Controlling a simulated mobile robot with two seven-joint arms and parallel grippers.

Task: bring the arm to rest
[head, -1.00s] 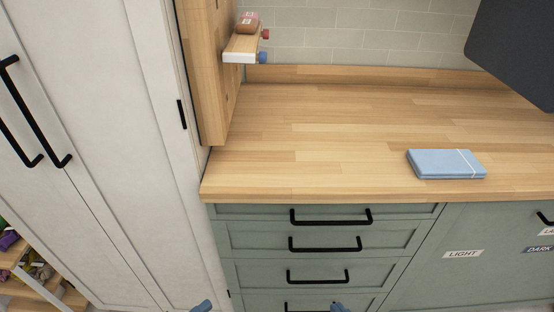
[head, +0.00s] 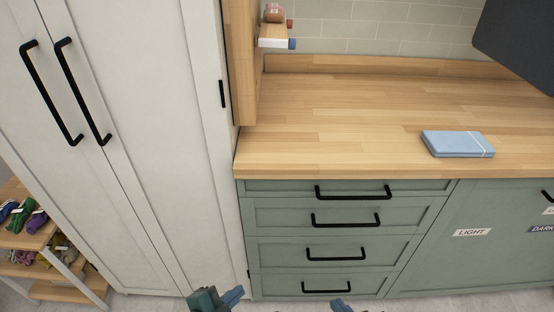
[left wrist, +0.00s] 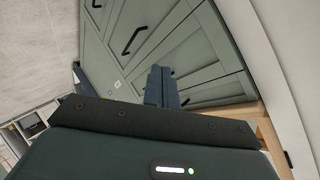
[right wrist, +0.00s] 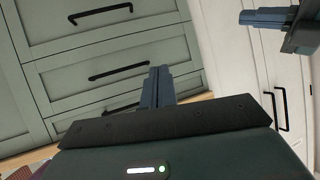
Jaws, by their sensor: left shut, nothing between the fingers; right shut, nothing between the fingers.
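My left gripper (head: 232,297) is at the bottom edge of the head view, in front of the cabinet base. In the left wrist view its fingers (left wrist: 161,87) are together with nothing between them. My right gripper (head: 340,305) only just shows at the bottom edge of the head view. In the right wrist view its fingers (right wrist: 157,87) are together and empty. The left gripper also shows at the upper right of the right wrist view (right wrist: 268,18). Both grippers are apart from the furniture and the counter.
A tall white cabinet (head: 150,130) stands left, and a shelf with rolled coloured towels (head: 30,222) is at the far left. Bare floor shows at the bottom.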

